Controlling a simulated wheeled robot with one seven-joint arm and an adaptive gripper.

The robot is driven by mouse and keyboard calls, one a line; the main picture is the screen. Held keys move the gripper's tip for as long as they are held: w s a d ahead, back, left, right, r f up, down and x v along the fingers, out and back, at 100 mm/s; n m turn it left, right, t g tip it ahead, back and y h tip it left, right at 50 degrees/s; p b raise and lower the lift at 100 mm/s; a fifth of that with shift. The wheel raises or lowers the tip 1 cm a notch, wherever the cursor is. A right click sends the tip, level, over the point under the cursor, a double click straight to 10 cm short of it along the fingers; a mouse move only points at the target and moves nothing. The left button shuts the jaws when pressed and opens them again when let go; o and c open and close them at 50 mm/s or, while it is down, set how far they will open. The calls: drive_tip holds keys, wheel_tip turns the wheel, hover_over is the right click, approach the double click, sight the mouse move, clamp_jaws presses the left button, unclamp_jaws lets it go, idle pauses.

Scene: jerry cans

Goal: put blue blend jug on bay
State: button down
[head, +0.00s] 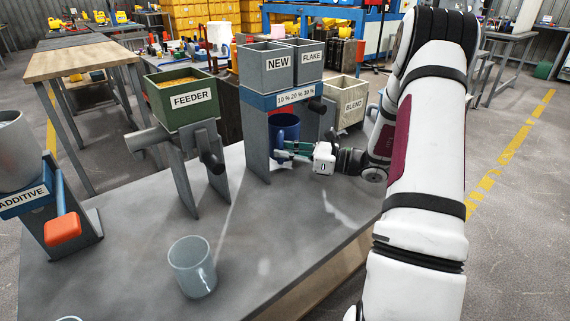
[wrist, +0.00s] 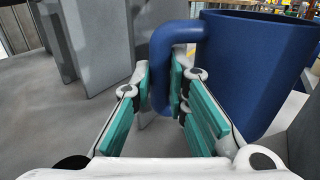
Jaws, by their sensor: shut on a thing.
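The blue blend jug (head: 284,124) stands beneath the blue-fronted stand with the NEW and FLAKE hoppers, between its grey side plates. In the wrist view the jug (wrist: 258,60) fills the upper right, upright, with its handle toward me. My gripper (head: 288,148) reaches in from the right at the jug's lower part. In the wrist view my gripper's green-padded fingers (wrist: 163,88) are shut on the jug's handle, one on each side. No place marked as a bay can be read in either view.
The FEEDER stand (head: 183,98) is left of the jug, the ADDITIVE stand (head: 50,210) far left. A clear grey cup (head: 192,267) stands near the front. The BLEND bin (head: 347,102) is behind the hopper stand. The grey tabletop (head: 120,250) is open in the middle.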

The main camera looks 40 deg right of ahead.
sight(284, 161)
drive_tip(key=shift+w+f+b, duration=0.1)
drive_tip(key=shift+f+b, duration=0.6)
drive_tip(key=shift+f, duration=1.05)
drive_tip(key=shift+f, duration=0.1)
drive_tip(key=c, duration=1.6)
unclamp_jaws()
drive_tip(key=shift+o, duration=0.2)
